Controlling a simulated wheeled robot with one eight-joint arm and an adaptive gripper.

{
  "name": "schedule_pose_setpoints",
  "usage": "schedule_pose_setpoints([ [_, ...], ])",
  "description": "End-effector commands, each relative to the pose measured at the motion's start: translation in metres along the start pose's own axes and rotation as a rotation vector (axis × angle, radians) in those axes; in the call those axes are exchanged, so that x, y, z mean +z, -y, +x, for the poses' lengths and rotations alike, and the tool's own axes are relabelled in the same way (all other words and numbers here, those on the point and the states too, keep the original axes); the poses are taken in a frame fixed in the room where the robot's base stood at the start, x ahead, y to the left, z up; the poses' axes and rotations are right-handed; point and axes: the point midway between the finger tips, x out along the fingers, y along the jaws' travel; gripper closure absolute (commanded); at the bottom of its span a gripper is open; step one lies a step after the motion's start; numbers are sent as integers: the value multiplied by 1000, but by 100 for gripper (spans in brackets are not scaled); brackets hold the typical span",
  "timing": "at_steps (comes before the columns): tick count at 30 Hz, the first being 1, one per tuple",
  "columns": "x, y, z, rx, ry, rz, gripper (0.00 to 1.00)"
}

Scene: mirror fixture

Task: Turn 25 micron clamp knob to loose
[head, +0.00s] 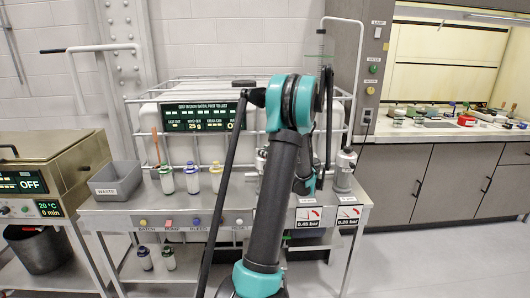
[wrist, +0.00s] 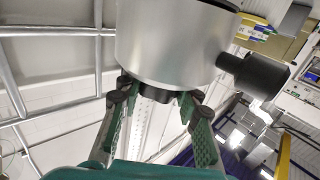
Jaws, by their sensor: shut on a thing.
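In the wrist view a large silver cylinder (wrist: 170,42) fills the top middle. My gripper (wrist: 157,100) has its two green fingers at the cylinder's lower edge, closed on a dark knob-like part (wrist: 160,90) there. The fingers hide much of this part, and I cannot read any "25 micron" mark on it. A black cylindrical handle (wrist: 257,74) sticks out from the cylinder's right side, apart from the fingers. In the head view my arm covers my gripper and whatever it holds. A silver filter housing (head: 343,170) stands to the arm's right on the bench.
An oven-like unit (head: 45,165) is at left. Floor at right is clear.

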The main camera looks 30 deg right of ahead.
Motion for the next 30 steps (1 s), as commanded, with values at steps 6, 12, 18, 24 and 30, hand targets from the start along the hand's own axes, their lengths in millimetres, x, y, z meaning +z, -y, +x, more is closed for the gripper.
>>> schedule_pose_setpoints([
  [6, 0, -2, 0, -128, 0, 0, 96],
  [12, 0, 0, 1, -198, 0, 0, 96],
  [18, 0, 0, 1, -225, 0, 0, 96],
  [24, 0, 0, 1, -229, 0, 0, 96],
  [30, 0, 0, 1, -228, -1, 0, 64],
])
